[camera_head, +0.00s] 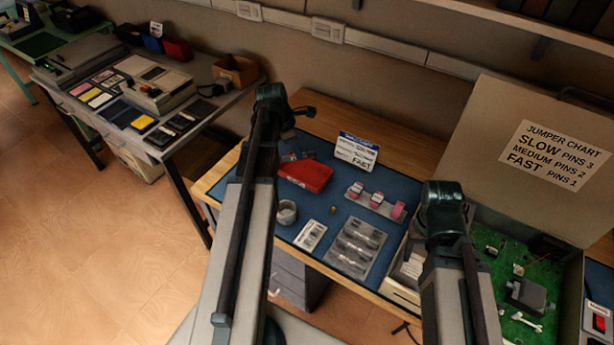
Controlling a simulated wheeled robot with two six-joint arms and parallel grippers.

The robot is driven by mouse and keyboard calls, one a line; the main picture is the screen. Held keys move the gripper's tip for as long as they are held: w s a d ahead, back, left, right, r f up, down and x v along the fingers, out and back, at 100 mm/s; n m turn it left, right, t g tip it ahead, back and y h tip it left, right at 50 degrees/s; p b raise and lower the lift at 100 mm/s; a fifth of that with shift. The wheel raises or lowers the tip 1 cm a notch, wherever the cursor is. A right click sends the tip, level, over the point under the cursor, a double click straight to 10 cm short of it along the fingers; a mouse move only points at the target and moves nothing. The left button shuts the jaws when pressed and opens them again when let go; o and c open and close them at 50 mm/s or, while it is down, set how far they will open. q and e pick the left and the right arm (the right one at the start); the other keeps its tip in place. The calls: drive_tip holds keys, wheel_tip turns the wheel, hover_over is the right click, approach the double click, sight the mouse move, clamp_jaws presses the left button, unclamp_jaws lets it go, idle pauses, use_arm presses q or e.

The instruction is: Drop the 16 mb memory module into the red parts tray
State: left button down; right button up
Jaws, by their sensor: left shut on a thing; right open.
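The red parts tray (306,176) lies on the blue mat behind a grey roll. My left gripper (302,112) is a dark shape beyond the top of my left arm, above the back left of the desk. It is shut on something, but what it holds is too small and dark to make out. Small flat parts (291,157) lie at the tray's back left edge; I cannot tell if one is the 16 mb memory module. My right gripper (411,240) is open, mostly hidden beside the dark joint of my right arm.
The blue mat (325,212) bears a printed card (356,152), a strip of pink parts (375,200) and a clear blister tray (356,247). An open case with a green board (520,290) stands at right. A crowded side table (140,95) is at left.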

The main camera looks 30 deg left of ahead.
use_arm(q)
drive_tip(key=c, duration=0.9)
unclamp_jaws()
use_arm(e)
drive_tip(key=shift+r, duration=0.1)
use_arm(q)
drive_tip(key=p+v, duration=1.3)
drive_tip(key=shift+r, duration=0.4)
use_arm(e)
wheel_tip(320, 180, up, 13)
use_arm(q)
drive_tip(key=shift+s, duration=0.1)
drive_tip(key=s+d+f+m+y+b, duration=0.1)
drive_tip(key=s+d+m, duration=0.3)
drive_tip(key=d+m, duration=0.6)
drive_tip(key=s+d+f+m+g+y+b, duration=0.1)
drive_tip(key=s+d+m, duration=0.4)
drive_tip(key=d+m, duration=0.5)
drive_tip(key=s+d+f+m+g+y+b, duration=0.1)
drive_tip(key=s+d+f+m+b, duration=0.1)
drive_tip(key=s+d+m, duration=0.3)
drive_tip(key=d+f+m, duration=0.1)
drive_tip(key=d+m, duration=0.3)
drive_tip(key=d, duration=0.4)
drive_tip(key=shift+d+f+m+y, duration=0.25)
drive_tip(key=shift+m+y, duration=0.05)
drive_tip(key=shift+m, duration=0.1)
use_arm(e)
wheel_tip(320, 180, down, 5)
drive_tip(key=shift+r, duration=0.15)
